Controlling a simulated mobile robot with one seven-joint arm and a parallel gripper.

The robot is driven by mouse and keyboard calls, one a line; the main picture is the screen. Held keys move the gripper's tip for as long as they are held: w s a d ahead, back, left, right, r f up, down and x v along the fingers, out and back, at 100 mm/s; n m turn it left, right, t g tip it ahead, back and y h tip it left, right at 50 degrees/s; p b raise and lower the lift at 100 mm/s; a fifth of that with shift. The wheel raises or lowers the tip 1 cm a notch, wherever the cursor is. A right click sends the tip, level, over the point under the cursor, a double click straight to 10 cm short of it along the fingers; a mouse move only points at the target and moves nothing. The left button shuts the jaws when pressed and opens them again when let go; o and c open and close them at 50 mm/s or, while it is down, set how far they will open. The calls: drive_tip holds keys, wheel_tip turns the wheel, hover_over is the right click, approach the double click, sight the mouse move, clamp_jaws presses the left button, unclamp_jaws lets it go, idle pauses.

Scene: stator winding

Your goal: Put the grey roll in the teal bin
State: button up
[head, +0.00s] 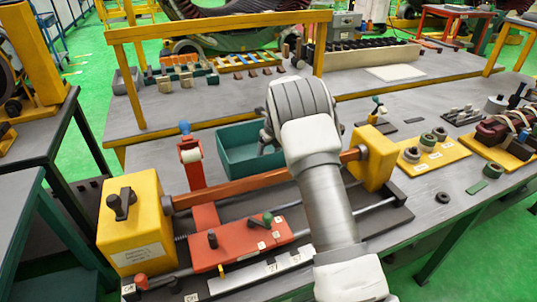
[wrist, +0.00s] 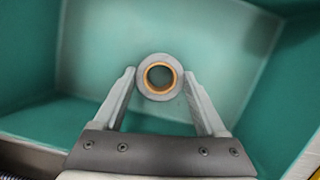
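The teal bin (head: 232,165) stands on the grey table behind the orange bar, partly hidden by my arm in the head view. My gripper (head: 266,143) points down over the bin, its fingers mostly hidden there. In the wrist view the bin's teal floor and walls (wrist: 100,40) fill the background. The grey roll (wrist: 147,90), a ring with an orange-brown inner edge, sits between the fingertips of my gripper (wrist: 160,78), which touch it on both sides. Its height above the bin floor is hard to tell.
A winding fixture with a yellow block (head: 133,220), an orange bar (head: 240,190) and a red plate (head: 238,243) stands in front of the bin. A red post (head: 195,185) rises beside it. Yellow boards (head: 430,153) with rings lie at right.

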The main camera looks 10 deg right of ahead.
drive_tip(key=o, duration=0.4)
drive_tip(key=shift+c, duration=0.2)
drive_tip(key=v, duration=1.2)
drive_tip(key=s+r+n+t, duration=0.1)
drive_tip(key=s+r+n, duration=1.4)
drive_tip(key=s, duration=0.4)
drive_tip(key=s+a+n+t+h, duration=0.1)
drive_tip(key=s+n, duration=1.5)
drive_tip(key=s, duration=0.6)
drive_tip(key=shift+s+a+f+t+p, duration=0.2)
drive_tip(key=shift+f+t+p, duration=0.1)
drive_tip(key=shift+f+p, duration=0.15)
